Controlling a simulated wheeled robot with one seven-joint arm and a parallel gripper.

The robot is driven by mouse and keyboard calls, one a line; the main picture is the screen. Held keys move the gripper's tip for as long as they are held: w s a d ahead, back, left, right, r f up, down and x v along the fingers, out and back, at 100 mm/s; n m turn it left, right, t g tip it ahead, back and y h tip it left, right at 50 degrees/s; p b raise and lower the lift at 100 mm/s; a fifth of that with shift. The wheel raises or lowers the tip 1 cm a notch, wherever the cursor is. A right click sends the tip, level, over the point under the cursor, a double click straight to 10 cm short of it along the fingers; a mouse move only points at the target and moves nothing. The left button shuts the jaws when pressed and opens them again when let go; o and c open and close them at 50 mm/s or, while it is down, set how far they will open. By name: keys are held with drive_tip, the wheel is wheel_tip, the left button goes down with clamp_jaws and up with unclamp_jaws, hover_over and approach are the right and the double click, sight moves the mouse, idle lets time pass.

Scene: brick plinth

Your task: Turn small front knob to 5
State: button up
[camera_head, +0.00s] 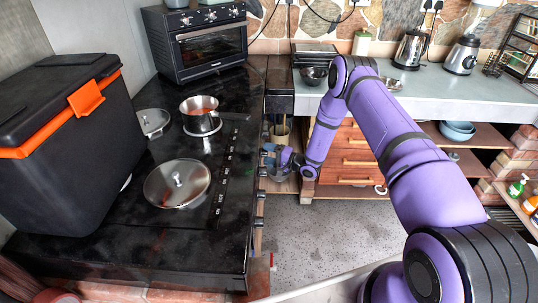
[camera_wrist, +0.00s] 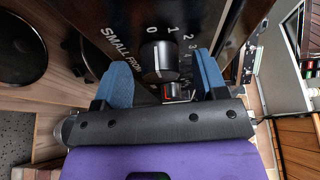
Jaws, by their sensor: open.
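The small front knob (camera_wrist: 157,60) is a dark round dial on the black stove front (camera_wrist: 110,20) in the wrist view. Lettering beginning "SMALL FRON" lies to its left, and the numbers 0, 1, 2 and 3 run around its top and right. I cannot clearly tell which number it points at. My gripper (camera_wrist: 162,72) is open, with one blue fingertip on each side of the knob. I cannot tell whether either fingertip touches it. In the head view my gripper (camera_head: 272,156) is at the stove's right edge, with the knob hidden.
Other stove knobs (camera_head: 261,195) line the same edge. On the black stove top (camera_head: 150,240) are a lidded pan (camera_head: 177,183), a small pot (camera_head: 201,116) and a toaster oven (camera_head: 205,45). A black box (camera_head: 60,150) stands at left. The grey floor (camera_head: 325,235) beside the stove is clear.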

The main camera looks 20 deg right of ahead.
drive_tip(key=c, duration=0.9)
drive_tip(key=shift+m, duration=0.4)
drive_tip(key=shift+w+d+r+m+g+y, duration=0.1)
drive_tip(key=shift+w+m+g+y, duration=0.15)
drive_tip(key=shift+m+g, duration=2.5)
drive_tip(key=shift+w+m+g+y, duration=0.1)
drive_tip(key=shift+m+g+y, duration=0.7)
drive_tip(key=shift+m, duration=3.45)
drive_tip(key=shift+w+d+r+m+g+h, duration=0.1)
drive_tip(key=shift+w+m+g+h, duration=0.1)
drive_tip(key=shift+m+g, duration=2.75)
drive_tip(key=shift+m+t, duration=0.4)
drive_tip(key=shift+m, duration=0.25)
